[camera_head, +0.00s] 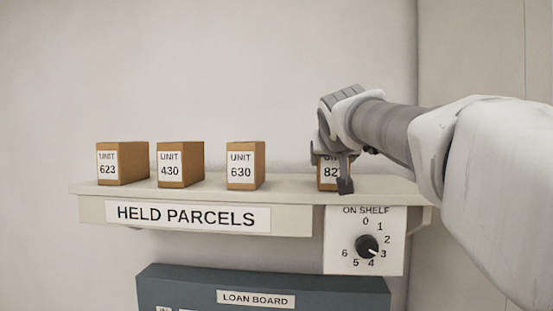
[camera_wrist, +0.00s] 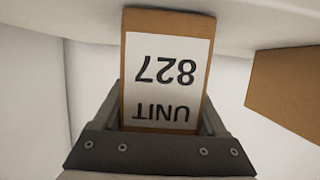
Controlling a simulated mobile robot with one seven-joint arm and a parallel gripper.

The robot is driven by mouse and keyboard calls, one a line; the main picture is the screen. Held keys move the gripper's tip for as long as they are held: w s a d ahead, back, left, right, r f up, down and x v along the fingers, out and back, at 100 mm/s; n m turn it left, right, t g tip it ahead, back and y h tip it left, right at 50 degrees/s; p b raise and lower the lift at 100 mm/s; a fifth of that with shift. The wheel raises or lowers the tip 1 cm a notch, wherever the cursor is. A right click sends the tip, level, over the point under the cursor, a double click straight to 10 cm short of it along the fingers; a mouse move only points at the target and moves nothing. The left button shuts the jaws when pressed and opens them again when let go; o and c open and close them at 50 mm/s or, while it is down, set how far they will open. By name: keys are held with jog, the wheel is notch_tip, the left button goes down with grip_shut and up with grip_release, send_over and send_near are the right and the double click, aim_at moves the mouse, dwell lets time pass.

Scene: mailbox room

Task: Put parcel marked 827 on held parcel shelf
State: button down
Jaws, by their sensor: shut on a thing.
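The parcel marked 827 (camera_head: 328,174) is a brown box with a white label, at the right end of the held parcels shelf (camera_head: 290,190). My gripper (camera_head: 335,170) is shut on it from above and hides much of it in the head view. In the wrist view the parcel (camera_wrist: 165,70) sits between the fingers, its label reading UNIT 827 upside down. The parcel's bottom is at or very near the shelf top; I cannot tell whether it touches.
Parcels 623 (camera_head: 122,163), 430 (camera_head: 180,164) and 630 (camera_head: 245,165) stand on the shelf to the left. A dial (camera_head: 367,246) marked ON SHELF hangs on the shelf's front right, its pointer near 3. A loan board (camera_head: 255,285) is below.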

jog(key=shift+r, duration=0.1)
grip_release()
jog(key=shift+f, duration=0.2)
jog(key=shift+s+r, duration=0.2)
jog(key=b+v, duration=0.3)
jog(key=v, duration=0.8)
jog(key=shift+s, duration=0.3)
jog(key=shift+a+r, duration=0.15)
